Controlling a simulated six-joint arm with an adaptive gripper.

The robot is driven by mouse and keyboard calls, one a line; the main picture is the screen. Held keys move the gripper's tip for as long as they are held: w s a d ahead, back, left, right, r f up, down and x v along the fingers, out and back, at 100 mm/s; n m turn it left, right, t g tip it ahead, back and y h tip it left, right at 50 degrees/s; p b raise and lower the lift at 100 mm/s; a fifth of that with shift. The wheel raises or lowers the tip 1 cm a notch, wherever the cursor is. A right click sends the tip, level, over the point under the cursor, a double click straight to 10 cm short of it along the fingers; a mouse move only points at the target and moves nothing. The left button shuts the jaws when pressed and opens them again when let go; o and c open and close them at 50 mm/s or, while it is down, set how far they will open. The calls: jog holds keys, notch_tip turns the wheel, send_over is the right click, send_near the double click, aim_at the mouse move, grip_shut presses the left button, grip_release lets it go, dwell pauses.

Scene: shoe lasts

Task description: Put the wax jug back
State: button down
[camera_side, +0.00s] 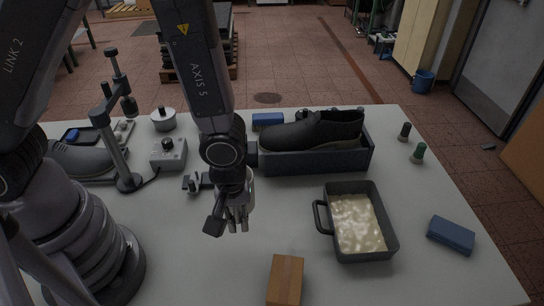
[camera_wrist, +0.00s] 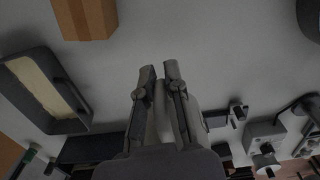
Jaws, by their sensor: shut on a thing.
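A dark rectangular vessel (camera_side: 388,236) with a loop handle on its left stands on the table at the right, holding a creamy, wax-like mass. It also shows at the left of the wrist view (camera_wrist: 82,122). No other jug shape is clear. My gripper (camera_side: 238,224) is above the table, left of the vessel and apart from it. In the wrist view its fingers (camera_wrist: 159,72) are close together, with a small gap at the tips. A pale rounded shape (camera_wrist: 162,122) shows between them lower down. It is mostly hidden, and I cannot tell what it is.
A wooden block (camera_side: 285,279) lies at the front and a blue block (camera_side: 451,235) at the right. A black shoe (camera_side: 312,131) sits in a dark box (camera_side: 318,162) behind. A post stand (camera_side: 122,150) and a grey device (camera_side: 169,155) stand at the left.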

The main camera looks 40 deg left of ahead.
send_near(244, 260)
jog(key=shift+f, duration=0.1)
jog(key=shift+w+f, duration=0.1)
jog(key=shift+f, duration=3.05)
jog(key=shift+f, duration=0.1)
jog(key=c, duration=1.2)
grip_release()
